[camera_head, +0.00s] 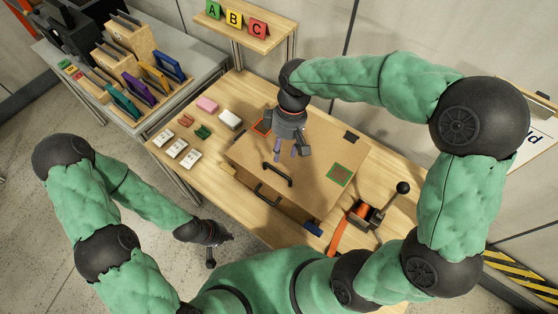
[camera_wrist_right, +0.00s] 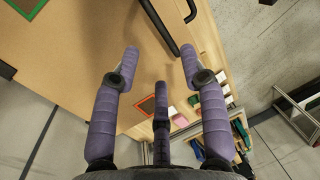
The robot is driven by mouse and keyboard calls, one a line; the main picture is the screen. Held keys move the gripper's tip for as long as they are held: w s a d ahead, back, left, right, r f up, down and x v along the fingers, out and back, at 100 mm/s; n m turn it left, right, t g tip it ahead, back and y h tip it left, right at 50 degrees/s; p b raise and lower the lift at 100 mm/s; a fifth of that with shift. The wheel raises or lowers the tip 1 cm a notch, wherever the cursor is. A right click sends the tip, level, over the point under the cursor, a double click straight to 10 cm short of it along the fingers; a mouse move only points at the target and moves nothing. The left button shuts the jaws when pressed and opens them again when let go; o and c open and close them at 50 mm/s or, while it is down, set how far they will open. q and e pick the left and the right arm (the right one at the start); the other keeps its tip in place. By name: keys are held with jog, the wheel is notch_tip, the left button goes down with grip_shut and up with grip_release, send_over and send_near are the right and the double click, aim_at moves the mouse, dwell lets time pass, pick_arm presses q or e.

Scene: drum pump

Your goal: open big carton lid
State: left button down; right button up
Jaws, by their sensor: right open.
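The big carton is a wide brown box on the wooden table, with its flat lid (camera_head: 322,160) closed as far as I can see. A black bar handle (camera_head: 277,173) sits on the lid near its front edge; it also shows at the top of the right wrist view (camera_wrist_right: 160,24). My right gripper (camera_head: 288,155) points down over the lid, just behind the handle, with its purple fingers spread and empty. In the right wrist view the fingers (camera_wrist_right: 161,62) are apart and the handle lies beyond them. My left gripper (camera_head: 226,239) hangs low off the table's front left; its fingers are too small to read.
Small boxes (camera_head: 173,148) lie on the table left of the carton. A grey side table (camera_head: 196,82) holds coloured folders, and a back shelf (camera_head: 257,44) carries A, B, C signs.

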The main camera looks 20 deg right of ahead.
jog(key=b, duration=0.1)
send_over(280, 166)
jog(key=s, duration=0.3)
jog(key=f, duration=0.5)
jog(key=a+f, duration=0.1)
jog(key=f, duration=0.2)
jog(key=shift+s, duration=0.1)
grip_shut()
